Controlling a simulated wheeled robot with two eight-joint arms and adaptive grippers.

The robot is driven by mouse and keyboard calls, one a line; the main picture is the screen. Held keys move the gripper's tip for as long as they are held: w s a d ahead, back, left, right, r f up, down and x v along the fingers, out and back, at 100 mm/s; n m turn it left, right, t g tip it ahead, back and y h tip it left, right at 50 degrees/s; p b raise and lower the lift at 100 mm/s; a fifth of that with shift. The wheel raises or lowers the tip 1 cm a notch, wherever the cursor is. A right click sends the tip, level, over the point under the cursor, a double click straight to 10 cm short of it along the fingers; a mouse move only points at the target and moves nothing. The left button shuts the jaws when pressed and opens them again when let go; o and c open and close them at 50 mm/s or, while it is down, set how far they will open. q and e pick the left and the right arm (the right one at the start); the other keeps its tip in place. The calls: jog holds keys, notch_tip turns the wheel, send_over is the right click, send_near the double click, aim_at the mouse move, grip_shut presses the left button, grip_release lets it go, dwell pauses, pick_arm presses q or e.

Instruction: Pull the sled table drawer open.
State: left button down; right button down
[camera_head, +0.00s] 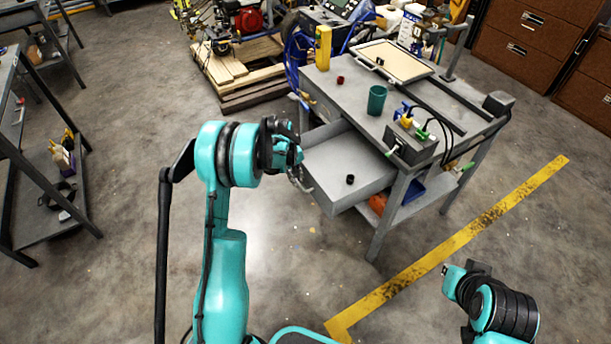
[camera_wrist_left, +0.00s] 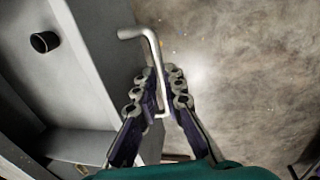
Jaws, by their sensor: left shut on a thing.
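The grey sled table (camera_head: 355,92) stands right of centre in the head view. Its drawer (camera_head: 345,165) is pulled out toward me, and a small black cylinder lies inside; the cylinder (camera_wrist_left: 44,42) also shows in the left wrist view. The drawer's metal bar handle (camera_wrist_left: 148,40) is on its front face. My left gripper (camera_wrist_left: 160,85) is shut on this handle, with its fingers on either side of the bar. In the head view my left gripper (camera_head: 297,165) is at the drawer front, partly hidden by its own wrist. My right gripper (camera_head: 455,278) is at the lower right, away from the table; its fingers are unclear.
On the tabletop are a green cup (camera_head: 377,99), a small red cup (camera_head: 340,80), a yellow block (camera_head: 323,47) and a grey box with connectors (camera_head: 410,140). A pallet (camera_head: 235,75) is behind. A shelf rack stands at left. Floor before the drawer is clear.

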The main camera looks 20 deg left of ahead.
pick_arm(q)
jog(key=shift+s+a, duration=0.75)
jog(key=shift+s, duration=0.2)
jog(key=c, duration=1.6)
grip_release()
notch_tip(320, 180, up, 12)
jog(key=s+a, duration=0.1)
jog(key=shift+s+a, duration=0.15)
jog(key=shift+s, duration=0.2)
jog(key=shift+f, duration=0.1)
